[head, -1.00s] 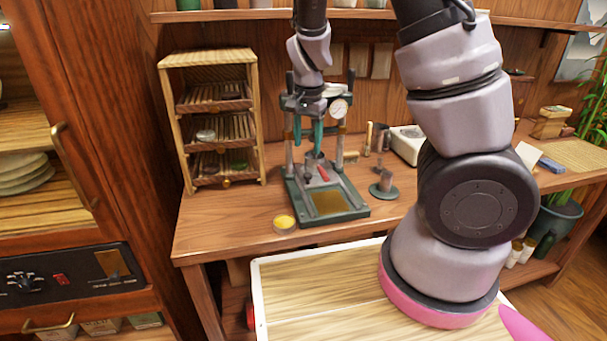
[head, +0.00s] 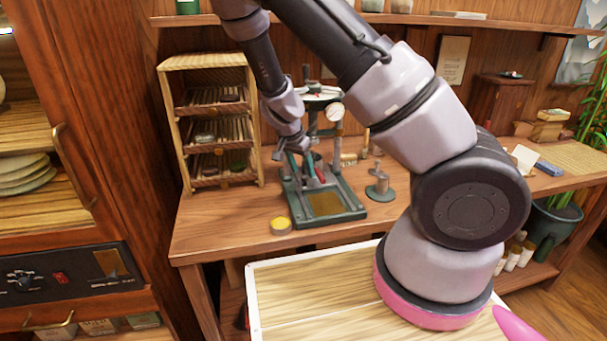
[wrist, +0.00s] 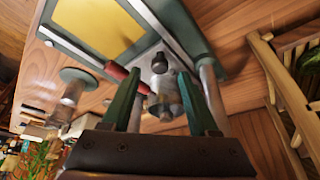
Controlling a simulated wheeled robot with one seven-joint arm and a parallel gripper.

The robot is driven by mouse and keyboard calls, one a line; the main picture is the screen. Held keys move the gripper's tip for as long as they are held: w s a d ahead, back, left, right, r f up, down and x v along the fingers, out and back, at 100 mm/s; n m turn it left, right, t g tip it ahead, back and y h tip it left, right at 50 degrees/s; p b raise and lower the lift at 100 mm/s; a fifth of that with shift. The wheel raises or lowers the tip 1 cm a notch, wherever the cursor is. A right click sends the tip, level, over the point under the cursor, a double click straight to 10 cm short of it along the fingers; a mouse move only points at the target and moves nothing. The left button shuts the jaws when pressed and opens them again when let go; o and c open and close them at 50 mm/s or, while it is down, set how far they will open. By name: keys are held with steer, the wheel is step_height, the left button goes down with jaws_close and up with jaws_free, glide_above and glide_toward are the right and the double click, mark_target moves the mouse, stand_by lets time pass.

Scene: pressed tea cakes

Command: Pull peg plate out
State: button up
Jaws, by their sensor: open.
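The green press (head: 330,212) stands on the wooden bench, with a gauge and a brass-coloured panel in its base. I cannot tell for sure which part is the peg plate. My gripper (wrist: 159,76) is open, its green fingers on either side of the cylinder and knob, with nothing visibly clasped. In the head view my gripper (head: 294,158) is at the left side of the press, tilted, partly hiding it.
A wooden rack (head: 213,120) with round cakes stands close left of the press. A small round yellow-topped dish (head: 281,225) is at the front left. A metal cylinder on a green base (head: 380,188) stands to the right. The bench front is mostly clear.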

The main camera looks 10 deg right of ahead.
steer(key=shift+x, duration=1.4)
jaws_close()
stand_by(0.5)
